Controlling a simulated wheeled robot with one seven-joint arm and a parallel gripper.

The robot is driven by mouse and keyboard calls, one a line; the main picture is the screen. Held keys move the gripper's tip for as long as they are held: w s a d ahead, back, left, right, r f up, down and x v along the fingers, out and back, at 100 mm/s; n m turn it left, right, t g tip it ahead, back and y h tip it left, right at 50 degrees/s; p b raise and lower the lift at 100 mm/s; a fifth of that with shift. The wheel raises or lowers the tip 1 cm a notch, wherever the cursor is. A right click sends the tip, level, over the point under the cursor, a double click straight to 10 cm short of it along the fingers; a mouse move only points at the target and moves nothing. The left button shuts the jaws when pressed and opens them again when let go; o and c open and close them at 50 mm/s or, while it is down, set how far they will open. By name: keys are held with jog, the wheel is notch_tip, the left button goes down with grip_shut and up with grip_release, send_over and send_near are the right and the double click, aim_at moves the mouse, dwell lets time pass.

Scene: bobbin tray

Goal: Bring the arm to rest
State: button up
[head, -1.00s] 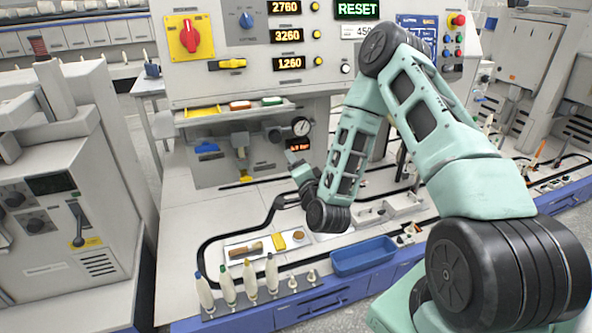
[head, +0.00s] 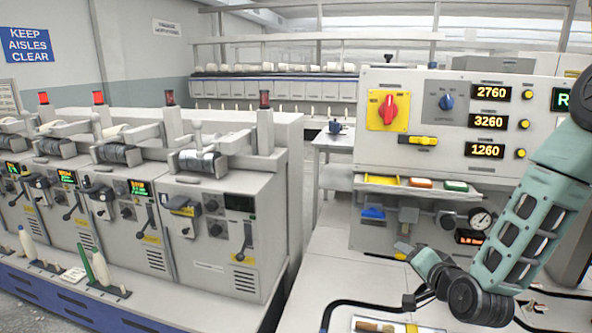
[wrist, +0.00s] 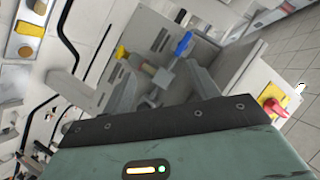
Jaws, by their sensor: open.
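My gripper (head: 412,254) is in the head view at the lower right, in front of the lower part of the control panel (head: 440,180) and above the worktop (head: 345,265). My arm reaches down to it from the right edge. In the wrist view my gripper (wrist: 135,78) has its two grey fingers wide apart, with nothing held between them. The panel's blue handle (wrist: 184,43) and yellow handle (wrist: 122,52) show beyond the fingers. The fingertips look small and partly hidden in the head view.
A white tray (head: 362,321) with a brown bobbin lies at the bottom edge, below my gripper. A row of grey winding machines (head: 215,225) stands at the left. A red knob (head: 388,109) and lit displays are on the panel. Worktop left of my gripper is clear.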

jog(key=s+a+r+n+g+y, duration=0.2)
jog(key=s+a+r+n+g, duration=0.2)
jog(key=s+a+n+g, duration=0.8)
jog(key=s+a+r+n+g+h, duration=0.1)
jog(key=s+r+n, duration=0.1)
jog(key=s, duration=0.8)
jog(key=s+r+n+h, duration=0.2)
jog(key=s+r, duration=0.1)
jog(key=s, duration=0.8)
jog(key=shift+s+a+r+n+g, duration=0.2)
jog(key=shift+s+a+n+g, duration=0.1)
jog(key=shift+a+g, duration=0.1)
dwell(1.8)
